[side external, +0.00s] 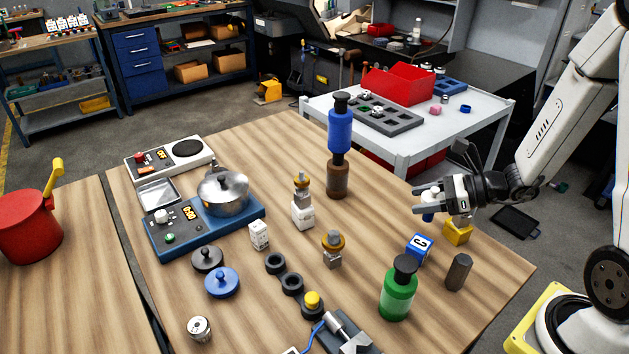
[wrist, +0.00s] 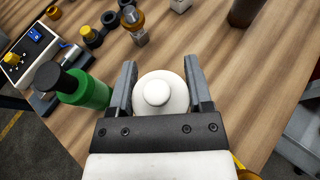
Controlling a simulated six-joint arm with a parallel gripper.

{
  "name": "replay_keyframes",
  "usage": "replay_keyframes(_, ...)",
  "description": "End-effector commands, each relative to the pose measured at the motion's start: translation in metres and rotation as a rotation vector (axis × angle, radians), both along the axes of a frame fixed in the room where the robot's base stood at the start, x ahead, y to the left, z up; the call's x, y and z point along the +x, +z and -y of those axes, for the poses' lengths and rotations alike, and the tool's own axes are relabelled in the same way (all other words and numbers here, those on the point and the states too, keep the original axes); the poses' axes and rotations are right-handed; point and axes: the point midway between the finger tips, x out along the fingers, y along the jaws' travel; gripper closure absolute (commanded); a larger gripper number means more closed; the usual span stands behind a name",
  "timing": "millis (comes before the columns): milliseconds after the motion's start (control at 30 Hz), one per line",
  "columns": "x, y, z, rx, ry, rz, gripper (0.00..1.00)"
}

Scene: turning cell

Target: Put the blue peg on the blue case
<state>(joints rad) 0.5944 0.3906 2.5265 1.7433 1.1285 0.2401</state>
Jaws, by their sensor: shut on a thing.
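My gripper (side external: 420,200) is shut on a small upright piece (side external: 428,216) over the right part of the table. The piece shows white and blue in the side view. From above, in the wrist view, it is a round white top with a knob (wrist: 157,92) between my fingers (wrist: 160,76). I cannot tell whether it is the blue peg. A blue block with a white C face (side external: 419,247) sits just below and in front of my gripper. A blue knobbed disc (side external: 221,283) lies at the front left. I cannot tell which thing is the blue case.
A yellow block (side external: 458,232), a dark grey post (side external: 459,272) and a green bottle (side external: 397,296) stand nearby; the bottle also shows in the wrist view (wrist: 92,92). A blue bottle (side external: 340,132) stands on a brown bottle (side external: 337,180). Bare wood lies between the brown bottle and the block.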

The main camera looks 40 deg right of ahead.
Motion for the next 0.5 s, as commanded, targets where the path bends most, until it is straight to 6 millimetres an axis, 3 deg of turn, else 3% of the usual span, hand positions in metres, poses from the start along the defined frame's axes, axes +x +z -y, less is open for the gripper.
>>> replay_keyframes(233,0.0,-0.02,0.0,0.002,0.0,-0.001,1.0)
replay_keyframes(500,0.0,-0.026,0.0,0.0,0.0,0.001,1.0)
